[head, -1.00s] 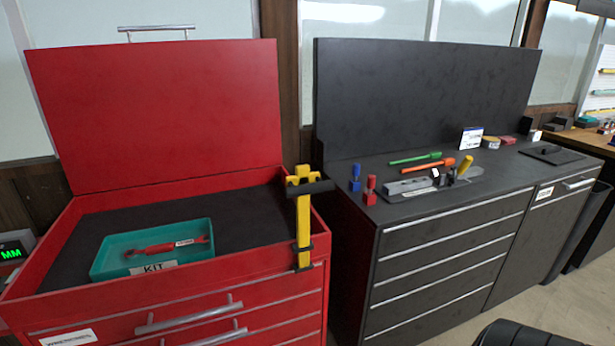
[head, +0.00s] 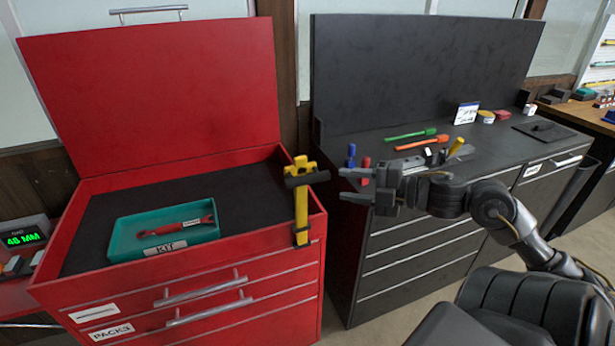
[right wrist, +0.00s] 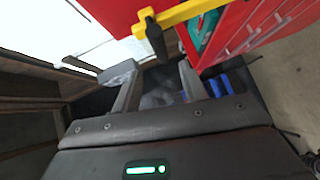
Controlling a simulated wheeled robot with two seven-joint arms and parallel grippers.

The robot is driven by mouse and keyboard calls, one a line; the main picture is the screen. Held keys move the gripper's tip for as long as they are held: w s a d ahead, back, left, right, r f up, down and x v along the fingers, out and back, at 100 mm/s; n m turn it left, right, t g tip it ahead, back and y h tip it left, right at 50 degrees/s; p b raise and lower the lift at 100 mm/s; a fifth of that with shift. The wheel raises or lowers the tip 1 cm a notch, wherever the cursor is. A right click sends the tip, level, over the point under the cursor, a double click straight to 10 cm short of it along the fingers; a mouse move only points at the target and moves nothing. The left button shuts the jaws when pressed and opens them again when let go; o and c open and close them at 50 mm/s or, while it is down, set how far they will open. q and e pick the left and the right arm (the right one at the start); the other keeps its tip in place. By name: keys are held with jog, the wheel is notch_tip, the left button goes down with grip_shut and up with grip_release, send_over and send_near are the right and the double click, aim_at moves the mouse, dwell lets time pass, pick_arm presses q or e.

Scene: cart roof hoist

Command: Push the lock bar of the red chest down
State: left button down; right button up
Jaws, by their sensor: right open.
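The red chest (head: 215,270) stands at the left with its lid (head: 155,95) raised. Its yellow lock bar (head: 301,208) stands upright at the front right corner, with a black cross handle (head: 308,178) near its top and black brackets lower down. My right gripper (head: 341,185) is open and empty, a little to the right of the handle and apart from it in the picture. In the right wrist view the yellow lock bar (right wrist: 190,13) and its black handle show just beyond my open fingers (right wrist: 155,88). My left gripper is out of view.
A teal KIT tray (head: 125,243) with a red tool (head: 180,225) lies in the chest. A black cabinet (head: 430,262) stands to the right, with green and orange tools on top. A gap of floor lies between chest and cabinet.

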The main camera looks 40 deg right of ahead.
aim_at(314, 179)
jog(key=p+x, duration=0.2)
jog(key=x, duration=0.7)
jog(key=shift+w+a+p, duration=0.1)
jog(key=shift+w+p, duration=0.3)
jog(key=shift+w+a+f, duration=0.15)
jog(key=shift+w+a, duration=0.1)
jog(key=shift+w, duration=0.15)
jog(key=shift+c, duration=0.4)
grip_shut()
